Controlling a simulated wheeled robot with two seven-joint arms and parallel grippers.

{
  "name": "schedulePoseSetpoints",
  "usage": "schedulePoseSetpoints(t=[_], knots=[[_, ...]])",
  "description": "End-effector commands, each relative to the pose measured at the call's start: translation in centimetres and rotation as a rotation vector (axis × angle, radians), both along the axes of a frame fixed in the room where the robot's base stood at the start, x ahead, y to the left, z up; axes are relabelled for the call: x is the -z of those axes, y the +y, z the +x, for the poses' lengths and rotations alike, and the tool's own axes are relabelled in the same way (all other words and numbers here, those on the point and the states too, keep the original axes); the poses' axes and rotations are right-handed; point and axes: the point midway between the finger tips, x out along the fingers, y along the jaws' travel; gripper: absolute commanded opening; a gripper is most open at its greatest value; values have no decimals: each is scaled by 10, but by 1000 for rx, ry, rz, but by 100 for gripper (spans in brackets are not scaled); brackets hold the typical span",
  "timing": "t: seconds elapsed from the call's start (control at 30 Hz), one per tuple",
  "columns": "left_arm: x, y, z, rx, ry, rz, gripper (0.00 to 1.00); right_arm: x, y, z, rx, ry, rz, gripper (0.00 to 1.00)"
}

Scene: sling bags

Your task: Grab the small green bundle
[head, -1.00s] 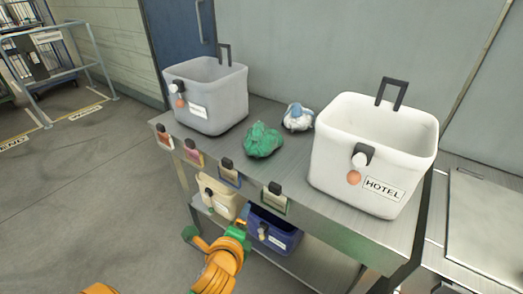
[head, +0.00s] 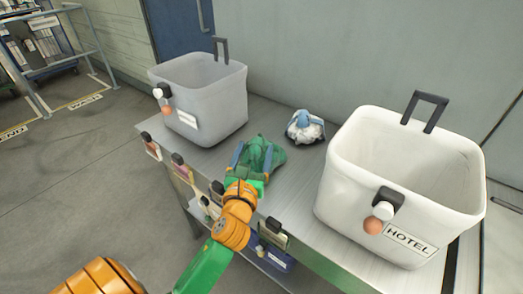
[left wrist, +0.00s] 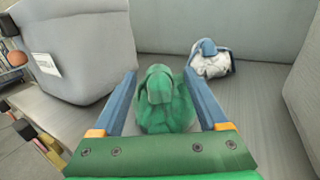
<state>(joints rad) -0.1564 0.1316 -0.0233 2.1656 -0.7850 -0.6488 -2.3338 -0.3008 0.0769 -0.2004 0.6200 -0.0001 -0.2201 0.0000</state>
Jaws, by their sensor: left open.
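The small green bundle (head: 262,158) lies on the metal table between the two bins. It also shows in the left wrist view (left wrist: 165,105), between my two blue fingers. My left gripper (head: 256,150) is open, with one finger on each side of the bundle. Part of the bundle is hidden behind the gripper in the head view. My right gripper is not in view.
A grey bin (head: 205,100) stands left and a white bin (head: 345,200) labelled HOTEL stands right. A white and blue bundle (head: 305,127) lies behind the green one. Tags hang along the table's front edge. A blue bin (head: 275,258) sits on the lower shelf.

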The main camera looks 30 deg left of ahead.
Motion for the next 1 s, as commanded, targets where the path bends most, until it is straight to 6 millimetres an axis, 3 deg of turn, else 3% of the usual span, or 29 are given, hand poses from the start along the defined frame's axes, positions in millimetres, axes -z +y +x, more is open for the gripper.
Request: schedulePoseSetpoints(t=[0.2, 0.43, 0.47, 0.73, 1.0], knots=[[1, 17, 34, 0, -1, -3, 76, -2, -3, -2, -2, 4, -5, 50], [2, 19, 37, 1, -1, -4, 76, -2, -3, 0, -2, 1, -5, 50], [2, 19, 37, 1, -1, -4, 71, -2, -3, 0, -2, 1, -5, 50], [2, 18, 37, 1, 0, -4, 0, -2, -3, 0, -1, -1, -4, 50], [2, 18, 37, 1, 0, -4, 0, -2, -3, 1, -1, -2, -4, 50]])
